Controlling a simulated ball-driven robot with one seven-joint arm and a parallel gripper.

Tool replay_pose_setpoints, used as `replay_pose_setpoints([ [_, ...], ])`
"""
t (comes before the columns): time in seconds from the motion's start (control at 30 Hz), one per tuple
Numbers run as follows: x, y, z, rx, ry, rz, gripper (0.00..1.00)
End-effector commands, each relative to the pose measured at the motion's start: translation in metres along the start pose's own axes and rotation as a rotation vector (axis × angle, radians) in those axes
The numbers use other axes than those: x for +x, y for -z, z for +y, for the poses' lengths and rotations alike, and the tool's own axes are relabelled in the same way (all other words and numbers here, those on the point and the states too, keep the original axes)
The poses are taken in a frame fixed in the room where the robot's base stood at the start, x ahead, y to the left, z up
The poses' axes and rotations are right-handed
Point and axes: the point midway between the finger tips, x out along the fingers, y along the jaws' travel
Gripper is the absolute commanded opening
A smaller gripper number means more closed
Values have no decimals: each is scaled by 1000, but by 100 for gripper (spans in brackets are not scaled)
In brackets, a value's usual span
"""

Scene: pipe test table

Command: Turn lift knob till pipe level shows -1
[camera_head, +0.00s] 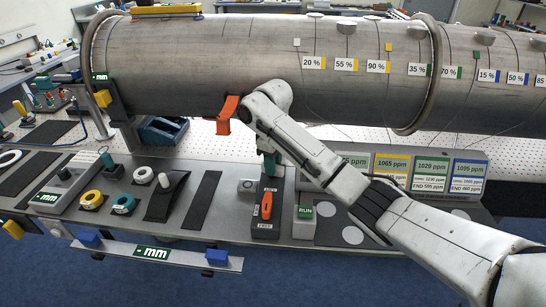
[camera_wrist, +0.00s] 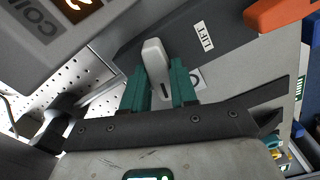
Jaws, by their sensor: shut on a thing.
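In the wrist view, my gripper (camera_wrist: 160,92) has teal fingers closed on the light grey lift knob (camera_wrist: 154,54), whose rounded end sticks out between them. A "LIFT" label (camera_wrist: 203,36) lies beside it on the dark panel. In the head view, my gripper (camera_head: 270,165) points down over the console, and the knob is hidden behind it. The pipe (camera_head: 200,65) lies across the back. Green "mm" displays show on the pipe's left end (camera_head: 101,77), the console's left side (camera_head: 46,198) and the front rail (camera_head: 152,253). Their numbers are too small to read.
An orange switch (camera_head: 267,205) and a green RUN button (camera_head: 305,212) sit close to my gripper. Yellow and teal ring knobs (camera_head: 91,200) and a dark lever block (camera_head: 165,195) are farther left. Ppm cards (camera_head: 432,172) stand at right.

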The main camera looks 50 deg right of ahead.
Motion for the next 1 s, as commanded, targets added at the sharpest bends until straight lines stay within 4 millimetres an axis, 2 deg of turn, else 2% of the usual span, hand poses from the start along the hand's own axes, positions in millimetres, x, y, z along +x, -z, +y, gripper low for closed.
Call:
replay_pose_setpoints([
  [0.03,-5,0,-2,38,4,-1,0],
  [0.5,-2,0,-1,349,1,-1,0],
  [1.0,0,1,0,428,0,2,0],
])
